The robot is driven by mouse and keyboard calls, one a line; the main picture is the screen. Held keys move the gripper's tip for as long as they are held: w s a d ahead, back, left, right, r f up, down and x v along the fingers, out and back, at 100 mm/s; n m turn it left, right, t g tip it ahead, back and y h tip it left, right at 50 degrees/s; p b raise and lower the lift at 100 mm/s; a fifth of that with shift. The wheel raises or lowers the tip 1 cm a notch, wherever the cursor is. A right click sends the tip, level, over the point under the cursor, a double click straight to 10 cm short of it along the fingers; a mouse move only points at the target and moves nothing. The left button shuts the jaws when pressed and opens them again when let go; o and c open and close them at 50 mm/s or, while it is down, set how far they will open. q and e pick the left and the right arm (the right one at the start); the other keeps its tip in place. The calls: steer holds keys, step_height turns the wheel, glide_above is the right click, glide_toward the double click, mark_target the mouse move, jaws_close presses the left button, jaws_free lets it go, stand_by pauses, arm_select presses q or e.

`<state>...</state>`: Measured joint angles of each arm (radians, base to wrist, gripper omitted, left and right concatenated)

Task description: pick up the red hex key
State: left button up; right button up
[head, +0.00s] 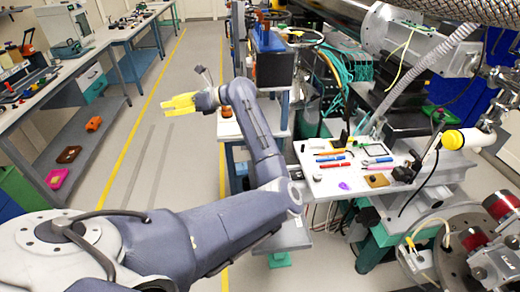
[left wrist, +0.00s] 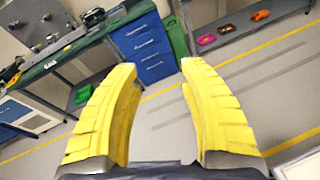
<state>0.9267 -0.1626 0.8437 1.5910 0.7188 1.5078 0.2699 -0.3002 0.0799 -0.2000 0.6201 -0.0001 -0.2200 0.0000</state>
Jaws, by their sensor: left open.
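A white work board (head: 318,186) at the right of the head view carries several small tools. A small red bar-shaped item (head: 330,155) lies on it beside a blue one; it is too small to tell whether this is the red hex key. My left gripper (head: 166,104) has yellow fingers and is held in the air over the floor aisle, well to the left of the board. In the left wrist view the same gripper (left wrist: 157,78) is open, with nothing between its fingers. My right gripper is not in view.
A purple item (head: 344,185) and a brown block (head: 376,180) also lie on the board. Beamline equipment (head: 400,100) crowds behind it. A long bench (head: 60,80) runs along the left, with coloured trays on its lower shelf. The aisle floor between is clear.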

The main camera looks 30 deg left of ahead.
arm_select(q)
steer(key=w+d+f+n+t+h, duration=0.35)
steer(key=w+d+h, duration=0.35)
steer(key=w+d, duration=0.35)
steer(key=w+d+f+n+t+h, duration=0.2)
steer(key=w+d+t+h, duration=0.2)
steer(key=w+d+h, duration=0.45)
steer(key=shift+m+y, duration=0.25)
steer(key=shift+y, duration=0.7)
steer(key=d+f, duration=0.1)
steer(key=f, duration=0.6)
steer(key=d+f, duration=0.1)
steer(key=f, duration=0.3)
steer(key=shift+d, duration=0.35)
steer(key=shift+w+a+f, duration=0.1)
steer(key=shift+w+f, duration=0.05)
steer(key=shift+f, duration=2.55)
jaws_close()
